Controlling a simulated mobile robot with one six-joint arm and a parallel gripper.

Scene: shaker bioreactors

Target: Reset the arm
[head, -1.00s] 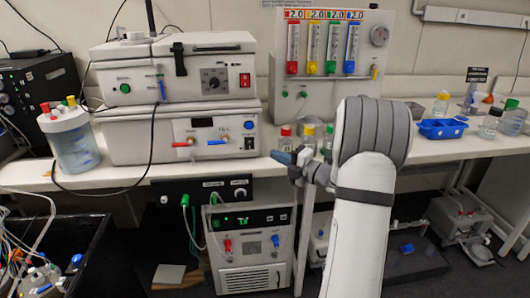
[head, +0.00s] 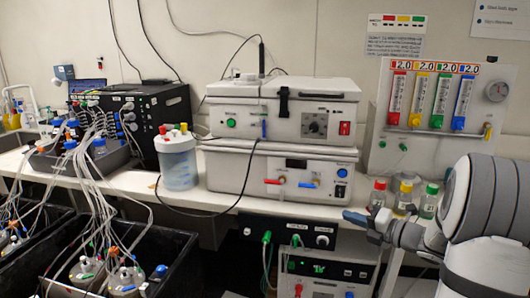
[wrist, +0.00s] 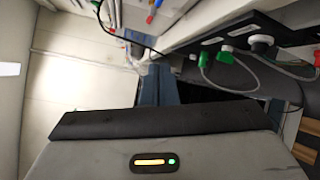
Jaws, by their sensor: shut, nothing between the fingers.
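My arm (head: 465,220) shows at the right of the head view, white-grey with dark bands. It is bent, with my gripper (head: 354,217) pointing left in front of the bench's front edge. The blue fingers are together with nothing held. In the wrist view, my gripper (wrist: 155,85) shows as blue-grey fingers beyond the dark edge of my wrist housing. Beside it in the head view, several small bottles with red, yellow and green caps, such as the yellow-capped one (head: 404,195), stand on the bench behind the gripper.
Two stacked white instruments (head: 275,178) stand on the bench (head: 225,203). Left of them is a clear vessel (head: 177,160) with coloured caps. Black bins (head: 165,245) with tubed bottles fill the lower left. A flowmeter panel (head: 415,150) stands at right. Green plugs (wrist: 225,55) show in the wrist view.

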